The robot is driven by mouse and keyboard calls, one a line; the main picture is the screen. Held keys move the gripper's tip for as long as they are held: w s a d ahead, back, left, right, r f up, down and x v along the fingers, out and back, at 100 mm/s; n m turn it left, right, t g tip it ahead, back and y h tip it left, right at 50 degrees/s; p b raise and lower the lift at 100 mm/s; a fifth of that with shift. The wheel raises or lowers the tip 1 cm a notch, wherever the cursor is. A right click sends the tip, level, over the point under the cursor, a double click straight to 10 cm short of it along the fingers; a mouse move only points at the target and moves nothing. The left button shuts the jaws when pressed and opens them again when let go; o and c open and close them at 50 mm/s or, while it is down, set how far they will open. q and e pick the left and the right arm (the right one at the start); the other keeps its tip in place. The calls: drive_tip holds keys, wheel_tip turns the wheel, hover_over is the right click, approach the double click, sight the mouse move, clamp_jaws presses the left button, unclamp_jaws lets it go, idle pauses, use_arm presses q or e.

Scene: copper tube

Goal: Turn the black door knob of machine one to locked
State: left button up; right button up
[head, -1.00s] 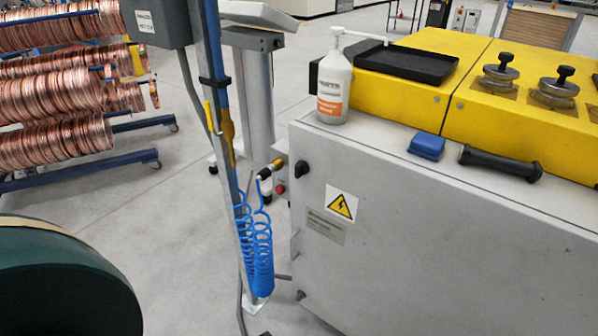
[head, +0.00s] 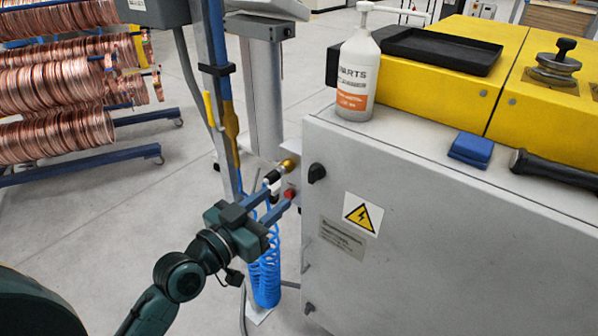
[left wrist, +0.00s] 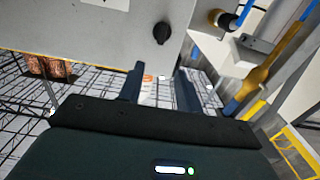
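The machine cabinet (head: 400,230) is grey with a warning sign on its door. A black door knob (head: 317,172) sits at the door's upper left. It also shows in the left wrist view (left wrist: 162,33), above and beyond the fingertips. A second small black knob (head: 309,307) is near the door's lower left. My left gripper (head: 283,188) is left of the upper knob, apart from it. In the left wrist view its two fingers (left wrist: 160,68) are spread with nothing between them. My right gripper is not in view.
A grey post with a coiled blue hose (head: 266,270) stands close behind my left gripper. A brass fitting (head: 288,162) and a red button (head: 290,193) are left of the knob. A white bottle (head: 355,80) stands on the cabinet. Copper coils (head: 60,90) hang at the left.

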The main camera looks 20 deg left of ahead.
sight(310, 171)
use_arm(q)
drive_tip(key=p+x, duration=0.1)
drive_tip(key=x, duration=1)
drive_tip(key=shift+f, duration=0.1)
drive_tip(key=shift+c, duration=0.4)
clamp_jaws()
